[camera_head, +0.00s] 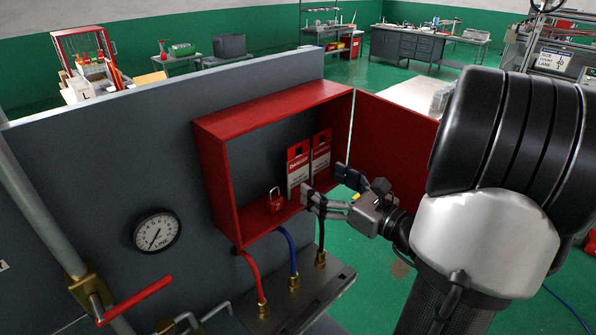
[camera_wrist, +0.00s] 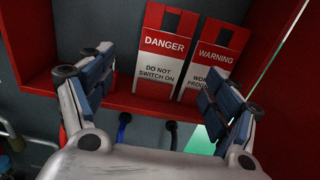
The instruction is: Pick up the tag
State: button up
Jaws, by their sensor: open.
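Two red and white tags stand side by side in a red open box (camera_head: 222,185), leaning on its back panel. The left tag (camera_head: 298,166) reads DANGER, DO NOT SWITCH ON in the wrist view (camera_wrist: 164,55). The right tag (camera_head: 320,152) reads WARNING in the wrist view (camera_wrist: 212,60); its lower text is partly hidden by a finger. My gripper (camera_head: 328,186) is open and empty in front of the box. In the wrist view my fingers (camera_wrist: 158,90) are spread wide, with the DANGER tag beyond the gap between them.
A red padlock (camera_head: 275,200) stands on the box floor left of the tags. The box's red door (camera_head: 392,135) is swung open to the right. Below hang red, blue and black hoses (camera_head: 287,250). A gauge (camera_head: 157,230) and a pipe with a red-handled valve (camera_head: 135,300) are at left.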

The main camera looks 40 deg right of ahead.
aim_at(299, 166)
jog(key=w, duration=0.6)
jog(key=shift+w+a+r, duration=0.1)
jog(key=shift+w+r, duration=0.1)
jog(key=c, duration=1)
